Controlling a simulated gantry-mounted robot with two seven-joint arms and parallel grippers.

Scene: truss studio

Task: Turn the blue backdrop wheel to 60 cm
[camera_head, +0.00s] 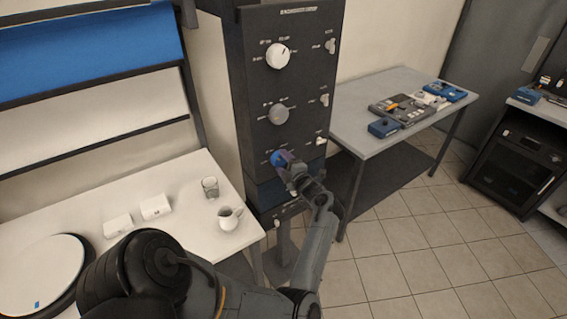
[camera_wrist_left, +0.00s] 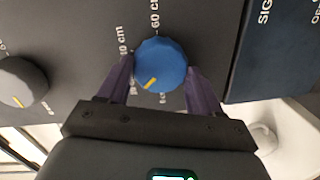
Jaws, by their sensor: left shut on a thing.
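The blue wheel (camera_head: 280,157) is the lowest of three knobs on the dark panel (camera_head: 290,100). In the left wrist view the blue wheel (camera_wrist_left: 163,60) fills the space between the two purple fingers of my left gripper (camera_wrist_left: 160,78), which is shut on its sides. Its yellow mark points down and left in that view, away from the "60 cm" label (camera_wrist_left: 154,15) above the wheel. Another cm label (camera_wrist_left: 123,40) is up and left, and a third below is partly hidden. In the head view my left gripper (camera_head: 289,170) is at the wheel. My right gripper is out of view.
A grey knob (camera_head: 278,113) and a white knob (camera_head: 278,56) sit above the wheel, with small switches to their right. A blue backdrop (camera_head: 90,40) hangs at the left. A white table (camera_head: 185,240) with a glass and pitcher and a grey table (camera_head: 360,140) flank the panel.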

